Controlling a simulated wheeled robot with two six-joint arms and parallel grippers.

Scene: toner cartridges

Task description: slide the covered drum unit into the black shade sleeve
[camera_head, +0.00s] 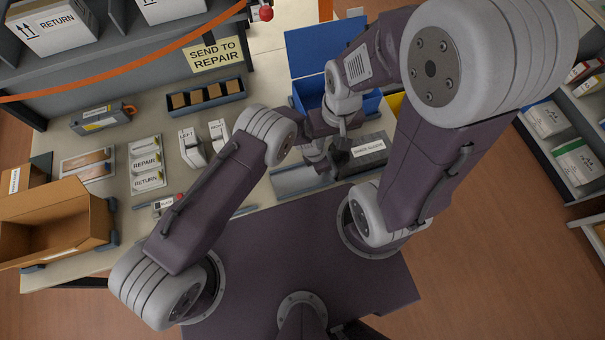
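The shade sleeve (370,145) is a dark grey box with a white label, lying on the table right of centre. My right gripper (342,153) points down just left of the sleeve, and its fingers are small and dark here. My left gripper (322,163) is close beside it, partly hidden by the wrist parts. I cannot tell whether either gripper is open or shut, or whether one holds something. I cannot make out the covered drum unit; it may be hidden behind the grippers and arms.
An open blue box (310,88) stands behind the grippers. A grey cartridge with an orange end (103,118), a dark tray (206,97) with brown blocks, labelled repair and return trays (147,164), white holders (191,147) and a cardboard box (55,225) fill the left side.

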